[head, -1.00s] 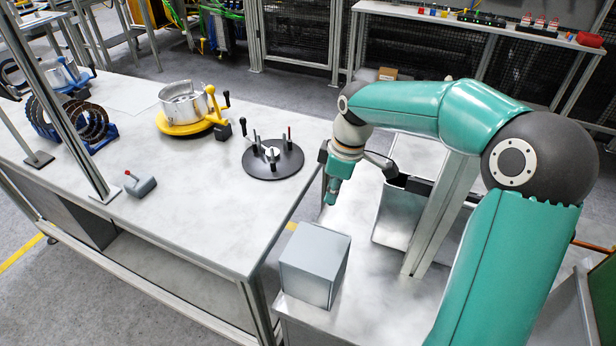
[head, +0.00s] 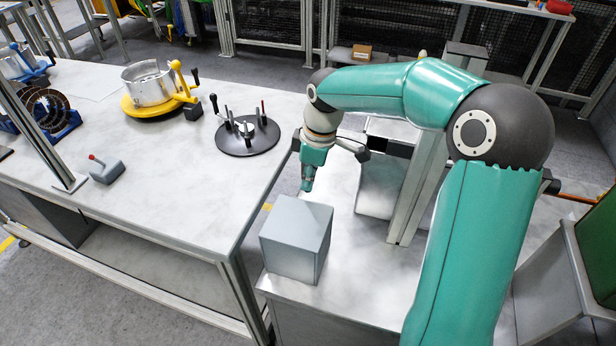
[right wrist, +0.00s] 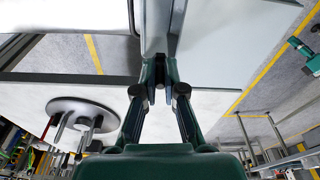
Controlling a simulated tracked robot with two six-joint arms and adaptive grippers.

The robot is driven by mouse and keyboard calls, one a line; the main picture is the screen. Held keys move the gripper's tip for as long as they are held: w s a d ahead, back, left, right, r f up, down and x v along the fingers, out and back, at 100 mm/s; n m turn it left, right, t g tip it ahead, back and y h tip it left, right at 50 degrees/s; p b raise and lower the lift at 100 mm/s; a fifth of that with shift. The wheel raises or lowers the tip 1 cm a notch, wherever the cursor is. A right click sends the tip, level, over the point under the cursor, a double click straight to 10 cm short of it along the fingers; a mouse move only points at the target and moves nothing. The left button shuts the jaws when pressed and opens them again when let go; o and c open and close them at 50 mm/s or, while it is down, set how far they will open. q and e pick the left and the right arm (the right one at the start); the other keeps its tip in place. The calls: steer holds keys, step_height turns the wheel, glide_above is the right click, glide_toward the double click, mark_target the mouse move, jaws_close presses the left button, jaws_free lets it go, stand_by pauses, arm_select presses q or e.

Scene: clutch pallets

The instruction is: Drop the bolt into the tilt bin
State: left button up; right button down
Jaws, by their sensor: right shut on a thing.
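My right gripper (head: 308,184) points down just above and behind a grey box (head: 292,252) on the lower metal bench. In the right wrist view its fingers (right wrist: 160,78) are closed together. A silver open-looking container (head: 376,192) stands behind the grey box, partly covered by a post. I cannot tell for sure which of the two is the tilt bin. My left gripper is not in view.
The large table (head: 150,205) to the left carries a black disc with upright pins (head: 246,140), a metal housing on a yellow base (head: 150,108) and a grey block with a red-tipped lever (head: 106,174). A metal post (head: 418,185) stands close behind my right forearm.

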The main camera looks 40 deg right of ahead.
stand_by(0.4)
steer(key=c, duration=1.2)
jaws_free()
step_height(320, 180, up, 12)
steer(key=s+d, duration=0.1)
steer(key=shift+s, duration=0.25)
steer(key=shift+f, duration=0.1)
